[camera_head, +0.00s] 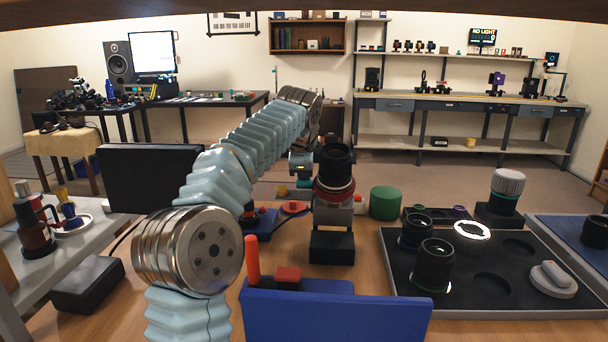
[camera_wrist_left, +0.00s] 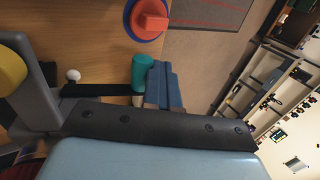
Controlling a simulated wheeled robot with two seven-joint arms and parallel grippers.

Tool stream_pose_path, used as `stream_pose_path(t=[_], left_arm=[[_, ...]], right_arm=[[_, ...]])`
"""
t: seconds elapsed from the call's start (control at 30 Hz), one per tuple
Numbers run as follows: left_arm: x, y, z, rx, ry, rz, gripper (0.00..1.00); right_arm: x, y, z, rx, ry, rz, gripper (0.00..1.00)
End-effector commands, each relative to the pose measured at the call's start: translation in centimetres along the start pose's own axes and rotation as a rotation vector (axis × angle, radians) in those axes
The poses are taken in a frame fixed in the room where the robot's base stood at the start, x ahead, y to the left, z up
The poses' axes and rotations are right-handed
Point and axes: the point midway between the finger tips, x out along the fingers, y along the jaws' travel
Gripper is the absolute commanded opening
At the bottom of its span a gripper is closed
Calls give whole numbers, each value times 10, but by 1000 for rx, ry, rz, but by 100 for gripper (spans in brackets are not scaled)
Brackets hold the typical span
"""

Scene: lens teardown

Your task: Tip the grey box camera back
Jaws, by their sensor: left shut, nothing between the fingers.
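The grey box camera (camera_head: 333,214) stands near the middle of the table in the head view. It looks upright, with a black lens barrel and a red ring above it and a black block (camera_head: 332,247) below. My left gripper (camera_head: 302,182) is shut and empty, just left of and behind the camera's upper part. I cannot tell whether it touches the camera. In the left wrist view I cannot surely tell the camera from the grey parts at the left edge. My right gripper is not in view.
A green cylinder (camera_head: 385,203) stands behind and to the right. A red knob (camera_head: 293,207) on a blue base sits to the left; the left wrist view shows it too (camera_wrist_left: 150,20). A dark lens tray (camera_head: 470,300) lies right, a blue bin (camera_head: 335,318) in front.

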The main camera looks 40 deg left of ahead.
Motion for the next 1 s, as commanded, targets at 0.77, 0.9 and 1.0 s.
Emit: stream_pose_path(t=[0.77, 0.9, 1.0], left_arm=[[8, 2, -3, 2, -3, 34, 0], [9, 1, -3, 2, -3, 34, 0], [10, 1, -4, 2, -3, 34, 0]], right_arm=[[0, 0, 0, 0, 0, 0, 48], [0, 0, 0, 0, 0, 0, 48], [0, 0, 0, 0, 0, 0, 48]])
